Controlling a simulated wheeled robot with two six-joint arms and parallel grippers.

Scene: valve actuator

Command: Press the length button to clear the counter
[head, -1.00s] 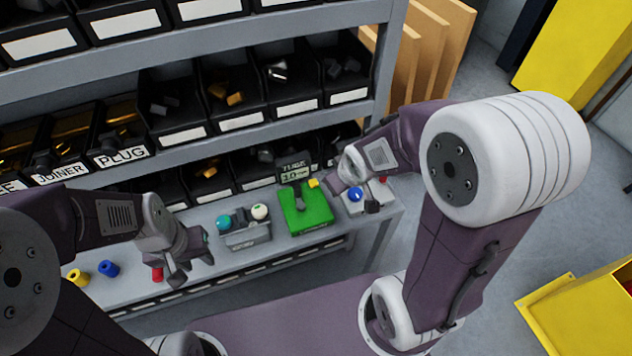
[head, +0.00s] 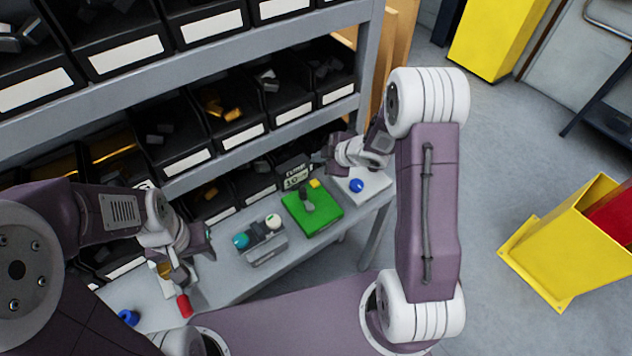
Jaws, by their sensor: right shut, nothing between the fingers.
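A small dark counter display (head: 296,178) stands at the back of the green plate (head: 322,219), with light text that seems to read "TURNS 10". A small yellow block or button (head: 314,183) sits beside the display. A blue round button (head: 356,185) sits on a pale box to the right. No label tells me which is the length button. My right gripper (head: 329,166) is shut and empty, above and behind the yellow piece, apparently touching nothing. My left gripper (head: 182,274) hangs over the bench's left part; its fingers are small and partly blend with things behind.
A grey holder (head: 264,249) with a teal and a white knob stands left of the green plate. A red cylinder (head: 184,306) and a blue one (head: 128,317) are at the bench's front left. Shelves of black bins rise behind. A yellow bin (head: 560,250) stands right.

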